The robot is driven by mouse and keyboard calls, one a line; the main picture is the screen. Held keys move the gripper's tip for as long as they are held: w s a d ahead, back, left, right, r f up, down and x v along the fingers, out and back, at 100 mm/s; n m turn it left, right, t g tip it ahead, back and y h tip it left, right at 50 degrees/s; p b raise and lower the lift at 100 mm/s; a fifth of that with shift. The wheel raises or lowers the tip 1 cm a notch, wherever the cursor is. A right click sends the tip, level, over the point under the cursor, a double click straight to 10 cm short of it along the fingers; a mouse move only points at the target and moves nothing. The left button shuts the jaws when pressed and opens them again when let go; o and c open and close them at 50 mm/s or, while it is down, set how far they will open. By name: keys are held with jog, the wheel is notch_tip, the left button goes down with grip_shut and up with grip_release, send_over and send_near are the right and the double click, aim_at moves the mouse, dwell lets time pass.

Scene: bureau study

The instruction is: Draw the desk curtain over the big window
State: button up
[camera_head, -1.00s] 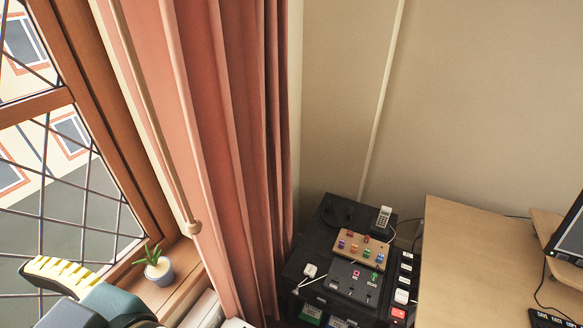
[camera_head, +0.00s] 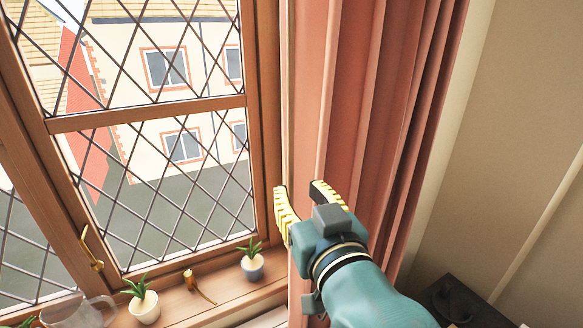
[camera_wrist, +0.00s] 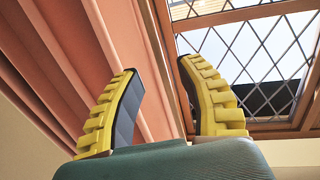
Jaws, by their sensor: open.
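The salmon-pink curtain (camera_head: 375,90) hangs gathered at the right side of the big window (camera_head: 170,120), leaving the glass bare. A thin pale draw rod (camera_head: 290,90) runs down along the curtain's left edge; its lower end is hidden behind my gripper. My gripper (camera_head: 303,188) is open, with yellow ribbed fingers pointing up at the curtain's left edge. In the wrist view, my open gripper (camera_wrist: 158,75) has the curtain (camera_wrist: 70,60) to its left and the window (camera_wrist: 245,50) to its right. A pale strip shows between the fingers; I cannot tell whether it touches them.
The wooden sill (camera_head: 215,285) holds a potted plant (camera_head: 252,262) close left of my gripper, a second potted plant (camera_head: 142,300), a small orange-brown object (camera_head: 190,281) and a glass jug (camera_head: 75,312). A dark cabinet (camera_head: 465,300) stands at lower right.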

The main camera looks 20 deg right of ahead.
aim_at(292, 179)
jog(key=w, duration=0.1)
jog(key=w+p, duration=0.1)
jog(key=w, duration=0.3)
jog(key=shift+w+d, duration=0.2)
jog(key=shift+d, duration=0.15)
grip_shut()
